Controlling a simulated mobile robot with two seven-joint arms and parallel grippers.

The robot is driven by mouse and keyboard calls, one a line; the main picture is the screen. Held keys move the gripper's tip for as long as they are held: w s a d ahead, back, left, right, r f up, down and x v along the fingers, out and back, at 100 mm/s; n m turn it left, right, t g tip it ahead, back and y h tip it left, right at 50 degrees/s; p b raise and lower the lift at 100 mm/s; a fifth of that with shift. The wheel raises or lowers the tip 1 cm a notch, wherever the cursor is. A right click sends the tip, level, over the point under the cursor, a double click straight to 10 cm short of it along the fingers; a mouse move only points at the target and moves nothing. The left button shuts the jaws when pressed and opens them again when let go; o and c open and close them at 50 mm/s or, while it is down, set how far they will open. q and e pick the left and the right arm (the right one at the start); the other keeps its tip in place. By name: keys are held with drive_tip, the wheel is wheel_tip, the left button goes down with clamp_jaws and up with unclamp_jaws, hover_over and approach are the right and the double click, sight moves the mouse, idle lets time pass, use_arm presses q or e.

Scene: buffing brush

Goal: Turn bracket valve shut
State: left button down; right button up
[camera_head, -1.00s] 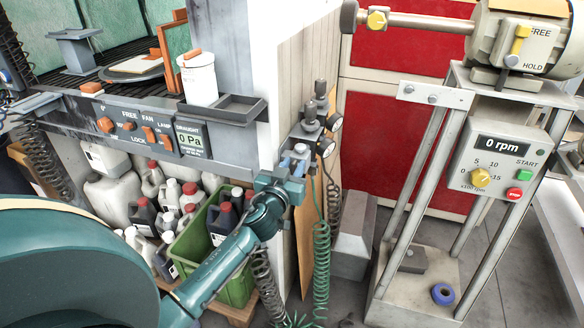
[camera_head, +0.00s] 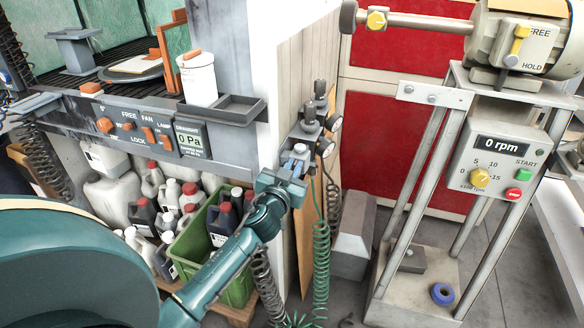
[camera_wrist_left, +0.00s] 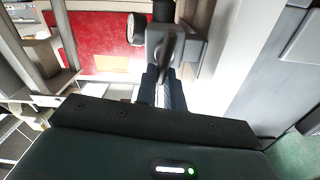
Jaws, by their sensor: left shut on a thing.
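The bracket is a cluster of grey fittings with round gauges (camera_head: 326,147) on the side of the pale wall panel. Its lowest fitting, the valve (camera_head: 300,149), has a grey-white top and sits just above my left gripper (camera_head: 293,168). In the left wrist view the dark fingers of my left gripper (camera_wrist_left: 163,90) are shut on a narrow grey part of the valve (camera_wrist_left: 163,62). The fingers partly hide that part, so I cannot tell the handle's exact angle. My right gripper is not in view.
A green coiled hose (camera_head: 321,260) hangs below the bracket. A green crate (camera_head: 237,290) with bottles stands at lower left under the bench panel (camera_head: 90,118). The buffing machine's stand (camera_head: 405,200) is to the right, with grey floor between.

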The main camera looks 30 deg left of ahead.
use_arm(q)
drive_tip(key=m, duration=0.4)
drive_tip(key=d+f+m, duration=0.1)
drive_tip(key=m, duration=0.7)
drive_tip(key=shift+w+d+f+m, duration=0.2)
drive_tip(key=shift+d+f+m, duration=0.1)
drive_tip(key=shift+d+f, duration=0.05)
drive_tip(key=shift+f+m, duration=0.15)
drive_tip(key=shift+m, duration=0.7)
drive_tip(key=shift+f+m, duration=0.15)
drive_tip(key=shift+m, duration=0.7)
drive_tip(key=c, duration=1.5)
unclamp_jaws()
